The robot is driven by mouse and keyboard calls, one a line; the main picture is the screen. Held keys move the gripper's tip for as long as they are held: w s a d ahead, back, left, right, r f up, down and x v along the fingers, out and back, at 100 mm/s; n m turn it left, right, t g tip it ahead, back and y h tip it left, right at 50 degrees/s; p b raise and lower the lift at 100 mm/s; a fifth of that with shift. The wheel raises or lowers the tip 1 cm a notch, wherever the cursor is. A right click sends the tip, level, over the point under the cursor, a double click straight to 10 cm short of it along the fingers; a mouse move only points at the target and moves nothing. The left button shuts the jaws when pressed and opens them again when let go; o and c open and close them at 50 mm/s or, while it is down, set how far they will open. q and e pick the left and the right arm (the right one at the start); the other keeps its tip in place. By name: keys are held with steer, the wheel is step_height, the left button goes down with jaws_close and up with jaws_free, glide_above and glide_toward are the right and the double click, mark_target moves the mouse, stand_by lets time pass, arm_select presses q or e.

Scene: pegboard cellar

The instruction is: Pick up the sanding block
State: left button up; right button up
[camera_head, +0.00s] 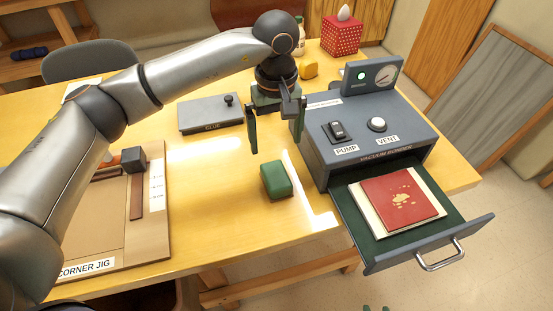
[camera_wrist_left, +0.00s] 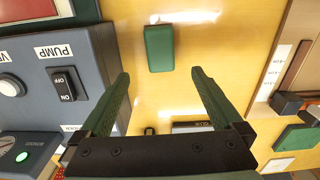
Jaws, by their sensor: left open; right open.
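In the left wrist view the open fingers (camera_wrist_left: 159,74) frame bare table. Only the green fingertips of my right gripper (camera_head: 376,308) show at the bottom edge, apart and empty.
The pump unit (camera_head: 365,130) has an open drawer (camera_head: 365,260) holding a red book (camera_head: 400,197), right of the block. A corner jig (camera_head: 115,225) lies left. A grey plate (camera_head: 212,114) with a knob lies behind. The table around the block is clear.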

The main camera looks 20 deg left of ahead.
arm_select(q)
glide_above(276, 174)
step_height(276, 174, down, 6)
steer(key=shift+w+f+p, duration=0.1)
steer(key=shift+p, duration=0.3)
steer(key=shift+f+p, duration=0.65)
steer(key=shift+f, duration=2.4)
arm_select(e)
step_height(276, 174, up, 2)
arm_select(q)
steer(key=shift+c, duration=0.2)
steer(key=c, duration=1.4)
steer(key=shift+c, duration=0.2)
arm_select(e)
steer(key=shift+a, duration=0.1)
arm_select(q)
steer(key=shift+r, duration=0.15)
